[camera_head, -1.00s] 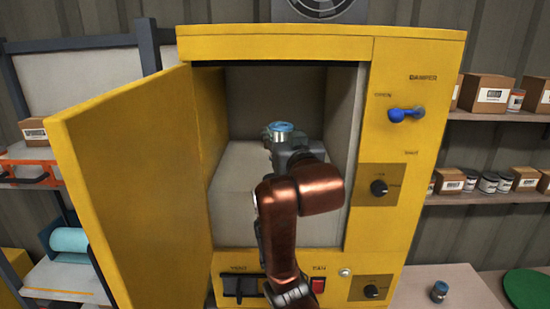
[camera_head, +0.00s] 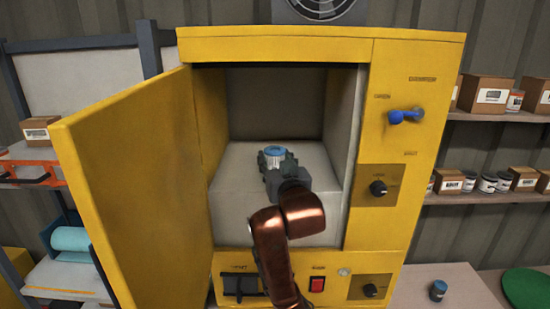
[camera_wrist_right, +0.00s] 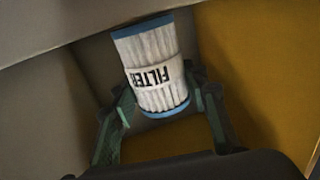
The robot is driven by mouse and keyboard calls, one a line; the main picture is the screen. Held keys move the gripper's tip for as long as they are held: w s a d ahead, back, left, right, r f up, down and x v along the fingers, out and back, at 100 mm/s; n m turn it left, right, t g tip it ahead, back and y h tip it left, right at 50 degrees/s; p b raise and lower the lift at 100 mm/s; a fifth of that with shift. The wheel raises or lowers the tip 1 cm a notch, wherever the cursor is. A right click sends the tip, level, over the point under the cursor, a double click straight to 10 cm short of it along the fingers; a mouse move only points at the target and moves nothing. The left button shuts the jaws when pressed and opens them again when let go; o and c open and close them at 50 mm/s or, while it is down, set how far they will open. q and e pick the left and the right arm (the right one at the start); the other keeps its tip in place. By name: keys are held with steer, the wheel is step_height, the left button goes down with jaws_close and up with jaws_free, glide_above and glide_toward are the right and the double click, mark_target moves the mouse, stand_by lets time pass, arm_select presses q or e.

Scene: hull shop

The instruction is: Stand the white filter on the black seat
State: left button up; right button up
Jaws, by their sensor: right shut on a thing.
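The white filter (camera_wrist_right: 158,65) has blue end rings and a FILTER label. It is between the fingers of my right gripper (camera_wrist_right: 160,112), which is shut on it. In the head view the filter (camera_head: 273,158) shows its blue top, inside the open yellow cabinet (camera_head: 408,60), over the grey inner block. My right gripper (camera_head: 274,164) reaches in from the front. Whether the filter touches anything below it I cannot tell. The black seat is not visible in either view. My left gripper is not in view.
The yellow door (camera_head: 135,190) stands open at the left. A blue damper lever (camera_head: 405,115) sticks out on the cabinet's right panel. Shelves with boxes and cans (camera_head: 490,95) stand at the right. A small blue-topped object (camera_head: 438,290) is on the bench at lower right.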

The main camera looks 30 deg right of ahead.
steer(key=shift+f, duration=0.15)
steer(key=o, duration=1.2)
steer(key=shift+s+r, duration=0.15)
steer(key=shift+r, duration=0.05)
steer(key=v, duration=1.1)
steer(key=shift+s+a, duration=0.15)
steer(key=shift+s, duration=0.2)
